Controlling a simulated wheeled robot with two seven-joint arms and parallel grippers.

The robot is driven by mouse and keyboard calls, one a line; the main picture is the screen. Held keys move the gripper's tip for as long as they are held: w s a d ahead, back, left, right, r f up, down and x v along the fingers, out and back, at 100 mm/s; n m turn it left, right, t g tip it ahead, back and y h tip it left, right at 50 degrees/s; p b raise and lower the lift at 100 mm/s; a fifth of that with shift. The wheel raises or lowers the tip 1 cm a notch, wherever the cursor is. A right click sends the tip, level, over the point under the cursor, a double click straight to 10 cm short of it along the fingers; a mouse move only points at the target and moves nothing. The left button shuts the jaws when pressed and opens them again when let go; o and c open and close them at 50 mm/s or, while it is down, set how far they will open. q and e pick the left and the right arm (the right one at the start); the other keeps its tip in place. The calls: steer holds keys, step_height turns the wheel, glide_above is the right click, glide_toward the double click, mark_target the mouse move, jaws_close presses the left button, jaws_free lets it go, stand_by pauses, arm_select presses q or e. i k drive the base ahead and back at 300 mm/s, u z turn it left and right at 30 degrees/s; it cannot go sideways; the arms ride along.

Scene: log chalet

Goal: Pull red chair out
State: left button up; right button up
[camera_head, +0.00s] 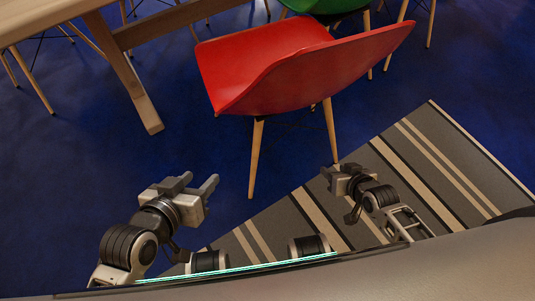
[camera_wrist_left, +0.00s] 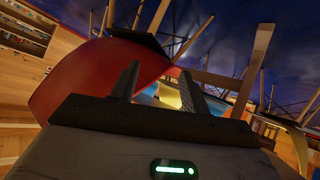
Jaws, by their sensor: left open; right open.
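The red chair (camera_head: 297,68) stands upright on the blue floor in the head view, with pale wooden legs and its curved backrest toward the right and nearer me. Its red shell (camera_wrist_left: 75,82) also shows in the left wrist view, beyond the fingers. My left gripper (camera_head: 203,186) is open and empty, in front of the chair and to its left, apart from it. My right gripper (camera_head: 335,174) is open and empty, below the chair's backrest in the picture and near a front leg; I cannot tell the exact gap.
A wooden table (camera_head: 130,85) with a slanted leg stands at the upper left. A green chair (camera_head: 325,7) is behind the red one. A striped rug (camera_head: 440,165) lies at the lower right. Blue floor is free left of the chair.

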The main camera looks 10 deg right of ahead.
mark_target(268, 71)
steer(key=z, duration=1.25)
steer(key=k, duration=0.9)
steer(key=u, duration=1.3)
steer(key=i, duration=1.2)
steer(key=u, duration=0.05)
